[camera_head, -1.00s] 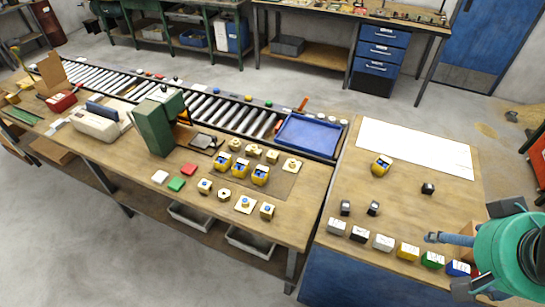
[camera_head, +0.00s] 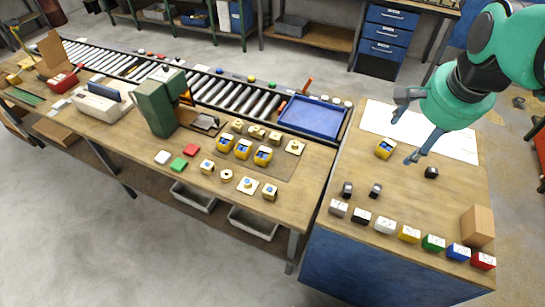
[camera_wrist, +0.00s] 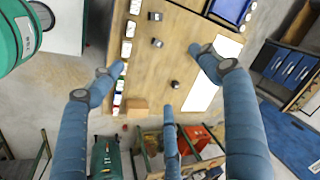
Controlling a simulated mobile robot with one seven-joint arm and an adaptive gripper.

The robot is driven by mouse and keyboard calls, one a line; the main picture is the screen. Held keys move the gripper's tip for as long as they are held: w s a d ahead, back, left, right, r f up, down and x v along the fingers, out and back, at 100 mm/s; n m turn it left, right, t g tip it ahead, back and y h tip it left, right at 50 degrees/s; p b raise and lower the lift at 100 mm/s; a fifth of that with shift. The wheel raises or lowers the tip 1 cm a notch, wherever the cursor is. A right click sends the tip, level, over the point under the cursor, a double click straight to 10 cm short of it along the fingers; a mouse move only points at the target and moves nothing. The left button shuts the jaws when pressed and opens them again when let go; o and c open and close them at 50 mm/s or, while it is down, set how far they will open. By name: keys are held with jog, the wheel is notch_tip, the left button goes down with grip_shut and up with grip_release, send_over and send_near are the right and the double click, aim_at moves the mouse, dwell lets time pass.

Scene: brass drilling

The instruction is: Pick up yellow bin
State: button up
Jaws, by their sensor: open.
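In the head view, a small yellow bin (camera_head: 409,233) with a white labelled top stands in a row of coloured bins along the front of the right table. A yellow block with blue parts (camera_head: 385,148) sits farther back by the white sheet. My gripper (camera_head: 410,127) is open and empty, above the back of the right table. It is behind and well above the yellow bin. In the wrist view, my gripper (camera_wrist: 160,75) shows spread fingers with nothing between them. The bin row runs down the left there, partly hidden by a finger, so the yellow bin is unclear.
The neighbouring bins are white (camera_head: 384,225) and green (camera_head: 433,243), close on each side. A cardboard box (camera_head: 478,226) stands at the right end. Small dark pieces (camera_head: 376,190) lie behind the row. A blue tray (camera_head: 313,118) lies on the conveyor to the left.

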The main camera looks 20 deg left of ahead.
jog(key=w+a+f+m+g, duration=0.1)
jog(key=w+a+f+m, duration=0.3)
jog(key=w+a, duration=0.65)
jog(key=m+g+b, duration=0.1)
jog(key=m+g, duration=0.2)
jog(key=m, duration=0.5)
send_over(263, 154)
jog(key=s+d, duration=0.2)
jog(key=s, duration=0.1)
notch_tip(263, 154, down, 31)
jog(key=shift+s+a+r+h, duration=0.15)
jog(key=shift+s+h, duration=0.05)
jog(key=shift+h, duration=0.2)
jog(key=shift+f+b, duration=0.85)
jog(key=shift+f, duration=3.45)
jog(key=shift+w+f+b, duration=0.15)
jog(key=shift+f+b, duration=0.2)
jog(key=shift+f, duration=0.95)
jog(key=shift+w+f+b, duration=0.1)
jog(key=shift+f+b, duration=0.25)
jog(key=shift+f, duration=0.95)
